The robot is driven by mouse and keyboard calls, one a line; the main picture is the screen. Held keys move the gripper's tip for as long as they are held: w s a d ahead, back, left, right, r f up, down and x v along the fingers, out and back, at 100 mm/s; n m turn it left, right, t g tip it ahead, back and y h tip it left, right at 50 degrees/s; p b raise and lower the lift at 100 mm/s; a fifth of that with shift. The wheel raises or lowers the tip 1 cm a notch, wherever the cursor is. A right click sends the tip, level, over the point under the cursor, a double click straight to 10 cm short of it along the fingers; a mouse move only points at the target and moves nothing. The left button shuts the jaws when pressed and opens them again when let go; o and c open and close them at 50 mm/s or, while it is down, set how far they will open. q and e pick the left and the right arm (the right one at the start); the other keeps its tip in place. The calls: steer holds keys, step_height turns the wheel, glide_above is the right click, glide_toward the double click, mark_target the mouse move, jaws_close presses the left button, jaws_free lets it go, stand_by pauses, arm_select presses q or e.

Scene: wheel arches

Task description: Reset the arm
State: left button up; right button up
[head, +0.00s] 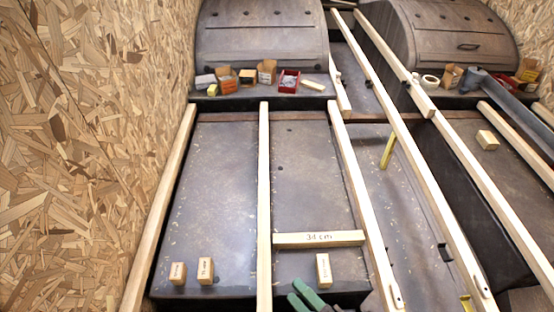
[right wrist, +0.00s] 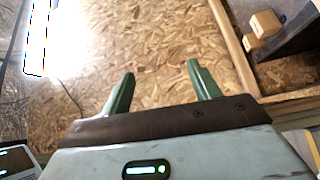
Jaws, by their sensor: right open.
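My right gripper (head: 308,297) shows at the bottom edge of the head view, its green fingers just in front of the near edge of the dark panel floor. In the right wrist view its two green fingers (right wrist: 163,80) stand wide apart with nothing between them. Behind them is a chipboard surface. The rest of my right arm is mostly out of the head view. My left gripper and arm do not show.
A marked wooden piece (head: 318,239) lies across the right bay. Small wooden blocks (head: 206,270) stand near the front edge. Long wooden battens (head: 264,200) divide the floor. Small boxes (head: 289,81) sit before the wheel arch (head: 262,35). A chipboard wall (head: 80,140) bounds the left.

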arm_select(q)
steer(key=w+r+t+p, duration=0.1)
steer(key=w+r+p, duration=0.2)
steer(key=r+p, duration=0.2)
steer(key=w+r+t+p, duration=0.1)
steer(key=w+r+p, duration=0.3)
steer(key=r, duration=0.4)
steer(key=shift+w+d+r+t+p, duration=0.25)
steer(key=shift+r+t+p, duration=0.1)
steer(key=shift+p, duration=0.25)
arm_select(e)
steer(key=s+d+f+m+g+h, duration=0.1)
steer(key=s+d+m+g+h, duration=0.4)
steer(key=s+d+m+h, duration=0.5)
steer(key=s+d+m, duration=0.5)
steer(key=s+m, duration=0.2)
steer(key=m, duration=0.5)
steer(key=shift+s+d+f+m, duration=0.2)
steer(key=shift+s+f+m, duration=0.15)
steer(key=shift+f+m, duration=0.05)
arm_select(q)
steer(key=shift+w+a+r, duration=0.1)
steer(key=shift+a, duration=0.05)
